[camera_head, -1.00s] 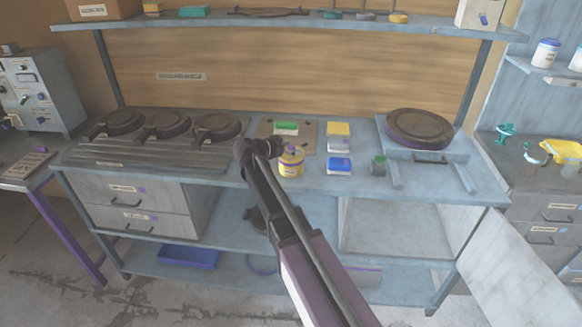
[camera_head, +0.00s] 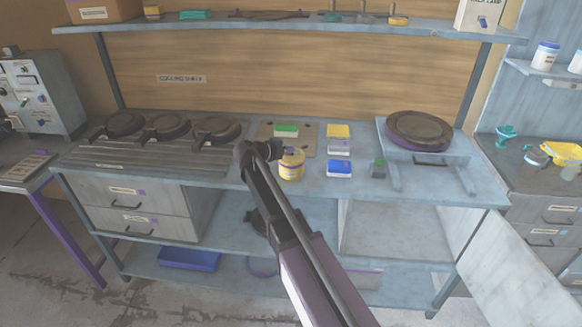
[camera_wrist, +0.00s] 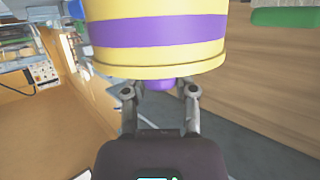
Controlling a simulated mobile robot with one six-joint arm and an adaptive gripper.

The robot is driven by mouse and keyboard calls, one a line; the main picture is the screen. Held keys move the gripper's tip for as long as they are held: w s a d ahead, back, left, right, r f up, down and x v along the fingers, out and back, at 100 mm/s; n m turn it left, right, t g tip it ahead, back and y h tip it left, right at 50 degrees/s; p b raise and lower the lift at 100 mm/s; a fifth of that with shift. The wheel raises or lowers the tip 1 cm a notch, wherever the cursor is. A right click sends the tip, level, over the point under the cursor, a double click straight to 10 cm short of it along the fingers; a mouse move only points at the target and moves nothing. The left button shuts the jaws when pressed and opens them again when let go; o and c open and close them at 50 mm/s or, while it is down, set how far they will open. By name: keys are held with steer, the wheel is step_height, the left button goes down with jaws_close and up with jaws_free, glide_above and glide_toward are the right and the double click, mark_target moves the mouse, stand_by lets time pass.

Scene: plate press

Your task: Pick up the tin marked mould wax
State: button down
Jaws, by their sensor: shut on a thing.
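In the head view my gripper (camera_head: 270,150) reaches the tin from the left. I cannot tell whether the tin touches the bench.
A board with a green block (camera_head: 286,130) lies behind. Several dark pans (camera_head: 167,127) are at the left, and a round plate (camera_head: 420,130) is at the right. An upper shelf spans the back.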

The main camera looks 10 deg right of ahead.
steer(key=shift+r, duration=0.1)
step_height(320, 180, up, 4)
steer(key=p, duration=0.3)
steer(key=shift+f+p, duration=0.25)
steer(key=shift+p, duration=0.1)
steer(key=s+a+r+p, duration=0.1)
steer(key=s+a, duration=0.1)
steer(key=s, duration=1.3)
steer(key=shift+s+a+r, duration=0.15)
steer(key=shift+s+a, duration=0.15)
steer(key=shift+s, duration=0.1)
